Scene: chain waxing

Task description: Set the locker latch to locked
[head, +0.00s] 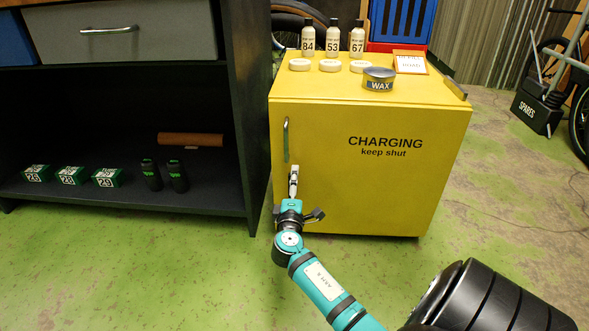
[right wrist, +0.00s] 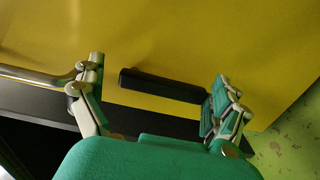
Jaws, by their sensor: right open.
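The yellow locker (head: 395,185) stands with its door closed, marked "CHARGING keep shut". A dark bar, which looks like the latch (right wrist: 158,86), lies on the yellow door in the right wrist view. It shows between the fingers of my right gripper (right wrist: 165,95), its right end close to the right finger. I cannot tell whether they touch. My right gripper (head: 293,182) is open at the door's left side, below the handle (head: 286,140). The silver handle (right wrist: 35,76) also shows beside the left finger. The gripper hides the latch in the head view. My left gripper is out of view.
Bottles (head: 332,38), white discs (head: 329,66), a wax tin (head: 378,78) and a small sign (head: 410,64) stand on the locker top. A dark shelf unit (head: 250,120) is close on the left. The green floor (head: 150,275) in front is mostly clear.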

